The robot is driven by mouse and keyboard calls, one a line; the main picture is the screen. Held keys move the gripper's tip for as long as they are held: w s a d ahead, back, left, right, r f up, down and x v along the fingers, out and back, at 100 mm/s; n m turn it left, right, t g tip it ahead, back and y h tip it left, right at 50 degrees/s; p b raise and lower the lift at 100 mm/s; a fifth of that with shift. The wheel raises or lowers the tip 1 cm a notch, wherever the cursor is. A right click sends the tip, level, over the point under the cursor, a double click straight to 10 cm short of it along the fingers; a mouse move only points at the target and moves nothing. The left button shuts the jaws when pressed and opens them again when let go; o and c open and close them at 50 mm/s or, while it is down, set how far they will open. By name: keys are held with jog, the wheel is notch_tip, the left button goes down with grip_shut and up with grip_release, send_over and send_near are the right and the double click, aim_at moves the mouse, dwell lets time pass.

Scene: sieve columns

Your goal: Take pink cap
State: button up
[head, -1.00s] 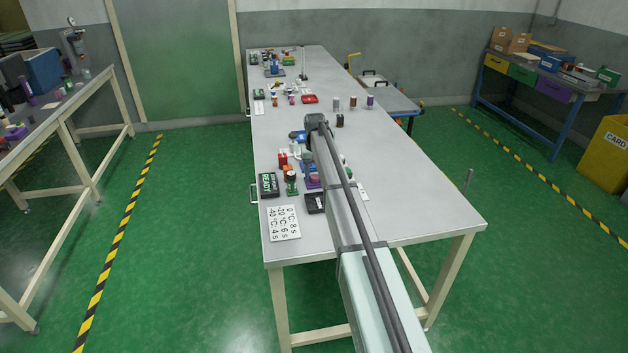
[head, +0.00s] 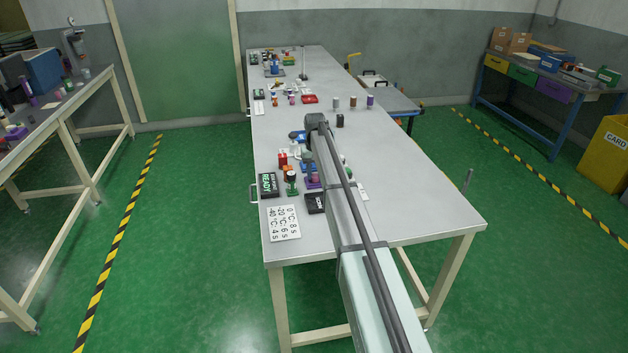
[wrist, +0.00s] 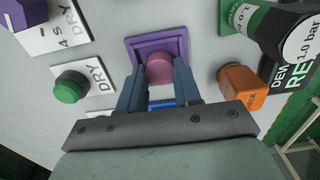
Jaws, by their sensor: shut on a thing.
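The pink cap (wrist: 160,67) shows in the wrist view, a short round cap between my two fingertips. My gripper (wrist: 161,80) is shut on it from the near side. Below the cap is a square purple holder (wrist: 132,50); I cannot tell whether the cap still touches it. In the head view the purple holder (head: 313,181) shows beside my arm, and my fingers and the pink cap are mostly hidden there.
A green cap (wrist: 70,87) on a DRY card stands to the left in the wrist view. An orange block (wrist: 241,86) and a dark cylinder (wrist: 290,30) stand close on the right. A black READY box (head: 267,185) lies near the table's (head: 410,215) left edge.

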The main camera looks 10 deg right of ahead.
jog(key=shift+r, duration=2.8)
